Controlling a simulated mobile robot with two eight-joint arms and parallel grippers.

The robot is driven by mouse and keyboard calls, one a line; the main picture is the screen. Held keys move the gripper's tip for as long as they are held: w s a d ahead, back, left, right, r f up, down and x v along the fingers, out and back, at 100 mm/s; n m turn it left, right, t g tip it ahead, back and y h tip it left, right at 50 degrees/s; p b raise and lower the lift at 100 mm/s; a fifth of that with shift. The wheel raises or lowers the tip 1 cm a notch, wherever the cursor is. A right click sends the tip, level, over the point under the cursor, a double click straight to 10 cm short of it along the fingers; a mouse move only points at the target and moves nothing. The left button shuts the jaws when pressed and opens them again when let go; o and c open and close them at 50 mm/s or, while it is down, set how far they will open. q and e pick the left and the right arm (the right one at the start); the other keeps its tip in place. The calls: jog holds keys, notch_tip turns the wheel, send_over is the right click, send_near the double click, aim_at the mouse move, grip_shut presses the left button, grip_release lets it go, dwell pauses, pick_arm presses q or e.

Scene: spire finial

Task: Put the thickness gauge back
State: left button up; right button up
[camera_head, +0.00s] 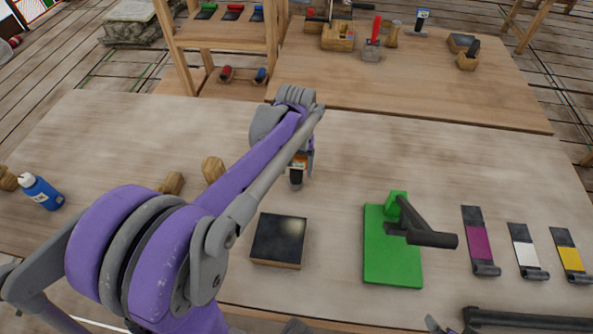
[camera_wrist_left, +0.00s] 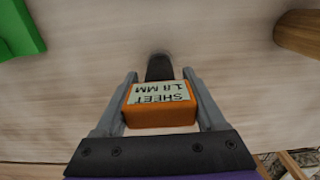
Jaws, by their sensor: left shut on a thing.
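The thickness gauge is an orange block (camera_wrist_left: 160,112) with a pale label reading "SHEET 1.8 MM" and a dark end part. My left gripper (camera_wrist_left: 163,98) is shut on it, one grey finger on each side. In the head view the gauge (camera_head: 297,178) shows small below my left wrist, its dark end toward the near side. It is over the middle of the near table (camera_head: 345,150); I cannot tell whether it touches the top. My left arm hides part of the gripper. I cannot make out my right gripper.
A dark square block (camera_head: 278,239) and a green device with a dark lever (camera_head: 392,250) stand nearby. Coloured strips (camera_head: 480,240) lie to the right. Wooden pieces (camera_head: 213,169) and a blue bottle (camera_head: 41,192) are left. A back table (camera_head: 410,85) holds tools.

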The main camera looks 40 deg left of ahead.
pick_arm(q)
jog(key=shift+f, duration=0.6)
jog(key=shift+f, duration=0.25)
jog(key=o, duration=1.5)
jog(key=shift+r, duration=0.1)
